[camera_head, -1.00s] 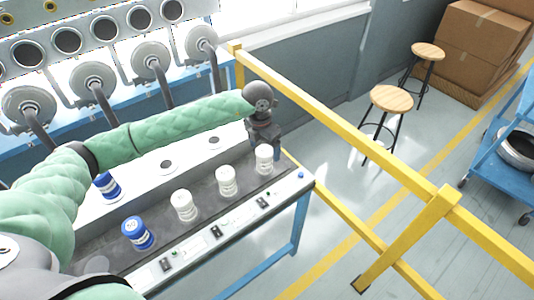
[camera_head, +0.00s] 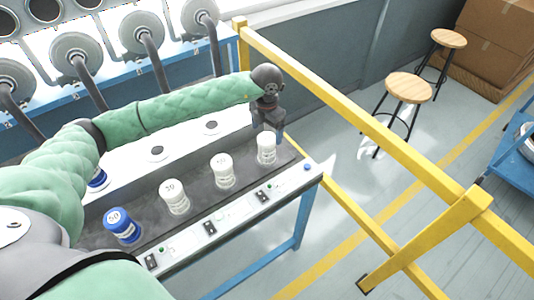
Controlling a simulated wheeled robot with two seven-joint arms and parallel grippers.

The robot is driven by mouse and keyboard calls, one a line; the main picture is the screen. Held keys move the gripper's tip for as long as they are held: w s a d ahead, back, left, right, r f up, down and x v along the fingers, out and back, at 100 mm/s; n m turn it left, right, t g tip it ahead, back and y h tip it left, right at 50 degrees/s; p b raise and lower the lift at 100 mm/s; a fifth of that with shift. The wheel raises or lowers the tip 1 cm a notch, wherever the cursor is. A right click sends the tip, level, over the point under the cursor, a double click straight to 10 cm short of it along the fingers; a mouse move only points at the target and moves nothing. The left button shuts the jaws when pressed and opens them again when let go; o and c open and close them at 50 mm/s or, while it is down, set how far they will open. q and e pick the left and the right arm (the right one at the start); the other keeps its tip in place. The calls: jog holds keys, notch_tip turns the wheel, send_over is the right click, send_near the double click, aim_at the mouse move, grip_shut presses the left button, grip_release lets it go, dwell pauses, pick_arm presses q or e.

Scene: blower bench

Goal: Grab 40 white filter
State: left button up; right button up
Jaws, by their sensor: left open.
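Three white filters stand upright in a row on the dark strip of the bench (camera_head: 150,213): a left one (camera_head: 174,197), a middle one (camera_head: 222,172) and a right one (camera_head: 267,148). The numbers on their tops are too small to read surely, so I cannot tell which is the 40. A blue filter (camera_head: 123,227) that seems marked 50 stands at the row's left end. My left gripper (camera_head: 268,129) is open and points down at the right white filter, its fingers close to the top; I cannot tell whether they touch. My right gripper is out of view.
Another blue filter (camera_head: 97,178) is partly hidden behind my left arm. Round grey blower fittings (camera_head: 141,33) line the back. A yellow rail (camera_head: 350,110) runs beside the bench's right end. Stools (camera_head: 409,88) and a blue cart (camera_head: 508,160) stand on the floor beyond.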

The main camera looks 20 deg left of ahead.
aim_at(267, 138)
pick_arm(q)
jog(key=shift+f+b, duration=0.35)
jog(key=shift+f, duration=0.6)
jog(key=shift+f+p, duration=0.65)
jog(key=shift+f, duration=0.6)
notch_tip(267, 138, down, 4)
jog(key=p, duration=0.3)
jog(key=shift+f, duration=0.55)
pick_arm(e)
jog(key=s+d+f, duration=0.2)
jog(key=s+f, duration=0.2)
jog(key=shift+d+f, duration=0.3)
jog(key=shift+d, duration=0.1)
pick_arm(q)
jog(key=shift+c, duration=0.5)
jog(key=c, duration=1.1)
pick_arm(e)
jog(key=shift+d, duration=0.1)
